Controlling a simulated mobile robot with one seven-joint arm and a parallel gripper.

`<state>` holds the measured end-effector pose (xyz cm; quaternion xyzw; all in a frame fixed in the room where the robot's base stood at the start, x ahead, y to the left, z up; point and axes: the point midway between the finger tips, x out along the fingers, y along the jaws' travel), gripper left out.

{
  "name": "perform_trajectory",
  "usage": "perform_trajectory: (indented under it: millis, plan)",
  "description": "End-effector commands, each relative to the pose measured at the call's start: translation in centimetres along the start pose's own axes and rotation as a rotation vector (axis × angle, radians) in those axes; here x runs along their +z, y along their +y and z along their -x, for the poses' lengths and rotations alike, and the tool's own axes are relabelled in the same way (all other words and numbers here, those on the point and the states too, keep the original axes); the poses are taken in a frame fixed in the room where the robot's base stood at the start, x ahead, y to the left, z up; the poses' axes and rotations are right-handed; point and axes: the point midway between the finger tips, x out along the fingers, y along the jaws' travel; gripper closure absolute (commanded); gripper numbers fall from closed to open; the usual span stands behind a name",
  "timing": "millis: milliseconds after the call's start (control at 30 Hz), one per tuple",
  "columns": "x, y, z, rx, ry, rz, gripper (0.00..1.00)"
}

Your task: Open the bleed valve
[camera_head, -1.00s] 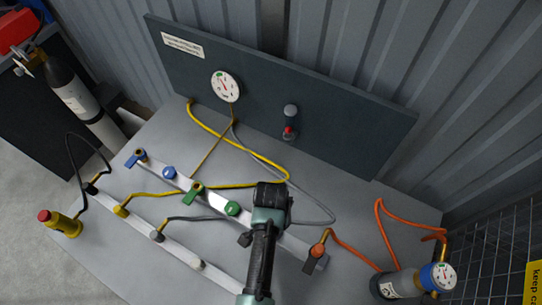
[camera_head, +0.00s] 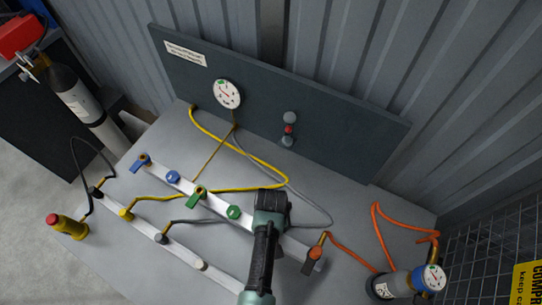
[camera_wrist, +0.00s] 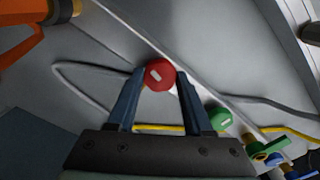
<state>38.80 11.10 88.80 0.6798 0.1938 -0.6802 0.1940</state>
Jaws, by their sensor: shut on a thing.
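A round red knob (camera_wrist: 160,74) with a white mark sits between the fingertips of my gripper (camera_wrist: 159,82) in the wrist view. The gripper is shut on this knob. In the head view my gripper (camera_head: 270,207) is over the rear white rail (camera_head: 215,203) and hides the red knob. On the same rail are a green knob (camera_head: 234,212), a green lever valve (camera_head: 198,194), a blue knob (camera_head: 173,177) and a blue lever valve (camera_head: 142,161). No readable label tells which one is the bleed valve.
The back panel (camera_head: 340,140) carries a gauge (camera_head: 227,93) and a lamp fixture (camera_head: 289,129). Yellow and grey hoses cross the bench (camera_head: 150,240).

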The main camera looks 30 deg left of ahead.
Motion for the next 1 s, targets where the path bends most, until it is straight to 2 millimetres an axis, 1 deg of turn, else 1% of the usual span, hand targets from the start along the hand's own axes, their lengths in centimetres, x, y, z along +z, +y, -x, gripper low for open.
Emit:
perform_trajectory:
  millis: [200,400,967,1000]
  plan:
    - [-0.07,0.03,0.11,0.0,0.002,0.124,1.0]
    - [-0.06,0.01,0.07,0.0,0.001,0.187,1.0]
    - [-0.08,0.0,0.04,0.001,0.002,0.214,1.0]
    - [-0.08,0.0,0.05,0.001,0.002,0.214,0.42]
